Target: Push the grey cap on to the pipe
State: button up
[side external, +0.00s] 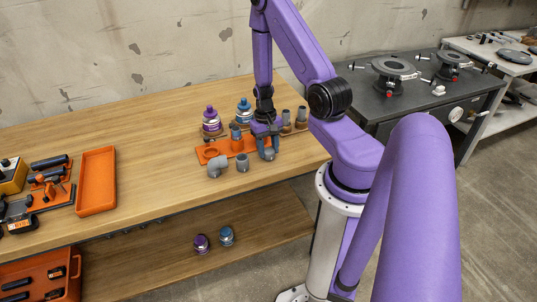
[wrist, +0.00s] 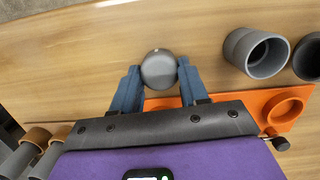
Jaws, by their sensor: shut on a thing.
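My gripper (side external: 266,143) is shut on the grey cap. In the wrist view the cap (wrist: 160,69) is a round grey piece between the blue fingertips. In the side view the cap (side external: 268,154) shows at the fingertips, at the front edge of the orange plate (side external: 206,156), over the wooden table. Two grey upright pipes (side external: 285,117) with tan lower ends stand behind and right of my gripper. Similar grey pipes (wrist: 17,160) show at the lower left of the wrist view. Which pipe the cap belongs to, I cannot tell.
Purple-topped (side external: 211,119) and blue-topped (side external: 244,110) fittings stand behind. An orange tray (side external: 97,180) lies left, with clear table between.

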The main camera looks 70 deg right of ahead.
aim_at(268, 149)
jog(key=shift+r, duration=0.35)
jog(key=shift+r, duration=0.1)
jog(key=shift+r, duration=0.9)
notch_tip(268, 149, up, 16)
jog(key=shift+m, duration=0.3)
jog(key=w+f, duration=0.1)
jog(key=w, duration=0.3)
jog(key=w+f, duration=0.1)
jog(key=w, duration=0.3)
jog(key=w+f, duration=0.2)
jog(key=w, duration=0.1)
jog(key=shift+w+d, duration=0.1)
jog(key=shift+w, duration=0.3)
jog(key=shift+f, duration=2.35)
jog(key=shift+f, duration=0.55)
